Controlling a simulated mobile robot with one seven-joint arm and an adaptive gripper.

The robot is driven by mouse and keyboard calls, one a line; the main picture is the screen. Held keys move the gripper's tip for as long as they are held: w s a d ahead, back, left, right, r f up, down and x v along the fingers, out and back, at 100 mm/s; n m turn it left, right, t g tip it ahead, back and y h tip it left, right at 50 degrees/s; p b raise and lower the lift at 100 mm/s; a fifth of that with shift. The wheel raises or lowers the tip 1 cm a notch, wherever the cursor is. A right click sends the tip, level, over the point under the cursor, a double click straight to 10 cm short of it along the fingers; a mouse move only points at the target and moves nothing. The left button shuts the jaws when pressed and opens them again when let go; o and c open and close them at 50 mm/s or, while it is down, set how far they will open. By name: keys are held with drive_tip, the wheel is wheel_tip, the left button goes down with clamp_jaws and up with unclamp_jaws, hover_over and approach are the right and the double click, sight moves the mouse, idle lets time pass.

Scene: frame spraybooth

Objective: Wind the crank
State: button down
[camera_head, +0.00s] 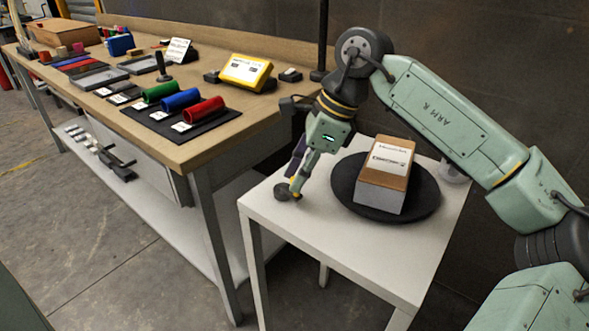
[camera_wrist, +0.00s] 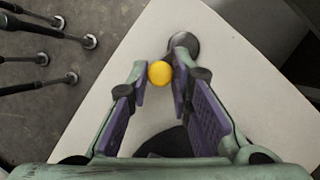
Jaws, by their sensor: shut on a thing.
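The crank (camera_head: 282,192) is at the left corner of the small white table (camera_head: 330,245), and its dark round hub shows there. In the wrist view its yellow knob (camera_wrist: 159,73) sits between my fingertips, with the dark hub (camera_wrist: 186,46) just behind the right finger. My gripper (camera_head: 297,183) reaches down to the crank and is shut on the knob. A black round turntable (camera_head: 425,200) lies on the same table and carries a brown and grey box (camera_head: 383,180) with a white label.
A long wooden workbench (camera_head: 235,130) stands to the left, with red, blue and green cylinders (camera_head: 203,110) and a yellow device (camera_head: 245,72) on it. A dark post (camera_head: 323,40) rises behind the table. The white table's front (camera_head: 370,270) is clear.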

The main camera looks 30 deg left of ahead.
drive_tip(key=n, duration=0.1)
drive_tip(key=w+n+g+p, duration=0.1)
drive_tip(key=n, duration=0.1)
drive_tip(key=w+n+h+p, duration=0.1)
drive_tip(key=shift+a+r+n, duration=0.15)
drive_tip(key=shift+n, duration=0.15)
drive_tip(key=n, duration=0.1)
drive_tip(key=n+h+p, duration=0.1)
drive_tip(key=shift+w+a+n+g, duration=0.2)
drive_tip(key=shift+w+n+g, duration=0.2)
drive_tip(key=n+p, duration=0.1)
drive_tip(key=w+n+h+p, duration=0.1)
drive_tip(key=n, duration=0.1)
drive_tip(key=shift+a+p, duration=0.35)
drive_tip(key=shift+p, duration=0.05)
drive_tip(key=shift+w+a+n+h+p, duration=0.2)
drive_tip(key=shift+n+h+p, duration=0.15)
drive_tip(key=shift+n+p, duration=0.3)
drive_tip(key=shift+w+a+n+h+p, duration=0.15)
drive_tip(key=shift+n+h+p, duration=0.25)
drive_tip(key=shift+n, duration=0.45)
drive_tip(key=shift+a, duration=0.1)
drive_tip(key=c, duration=1.5)
unclamp_jaws()
drive_tip(key=shift+o, duration=0.2)
